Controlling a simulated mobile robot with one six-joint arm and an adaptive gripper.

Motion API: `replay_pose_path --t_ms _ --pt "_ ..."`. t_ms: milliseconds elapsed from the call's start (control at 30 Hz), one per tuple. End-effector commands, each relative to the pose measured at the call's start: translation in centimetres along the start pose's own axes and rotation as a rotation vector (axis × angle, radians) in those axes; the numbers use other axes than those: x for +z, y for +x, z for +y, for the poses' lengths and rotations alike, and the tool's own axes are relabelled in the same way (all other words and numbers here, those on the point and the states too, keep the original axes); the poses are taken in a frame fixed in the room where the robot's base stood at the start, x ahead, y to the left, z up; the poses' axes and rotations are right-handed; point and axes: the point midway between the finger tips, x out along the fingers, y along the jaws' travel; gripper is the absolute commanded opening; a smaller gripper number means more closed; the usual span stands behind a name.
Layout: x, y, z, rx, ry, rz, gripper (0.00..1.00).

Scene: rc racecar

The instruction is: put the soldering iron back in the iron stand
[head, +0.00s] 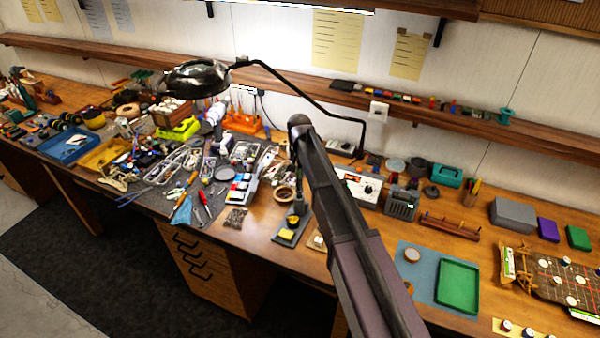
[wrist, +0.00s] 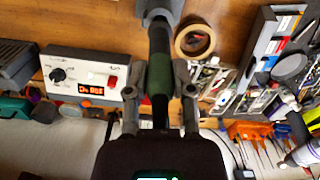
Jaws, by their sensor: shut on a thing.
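The soldering iron (wrist: 160,80) has a dark handle with a green grip. In the wrist view my gripper (wrist: 159,92) is shut on this handle, with one finger on each side. A grey-blue piece, seemingly the holder of the iron stand (wrist: 159,8), is at the top edge, in line with the iron's far end. The iron's tip is hidden there, and I cannot tell whether it is inside the holder. In the head view the stand's base with a yellow sponge (head: 291,222) lies on the bench, left of my arm. My arm hides most of the gripper there.
The soldering station (wrist: 90,80) with a lit display stands beside the gripper; it also shows in the head view (head: 362,186). A tape roll (wrist: 195,39) lies close to the iron. An orange tool rack (wrist: 255,131) and a cluttered mat (head: 150,195) are nearby.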

Motion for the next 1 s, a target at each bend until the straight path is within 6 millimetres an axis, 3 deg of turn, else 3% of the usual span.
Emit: replay_pose_path --t_ms 1000 --pt "0.0 2.3 -0.1 0.000 -0.001 0.000 0.00"
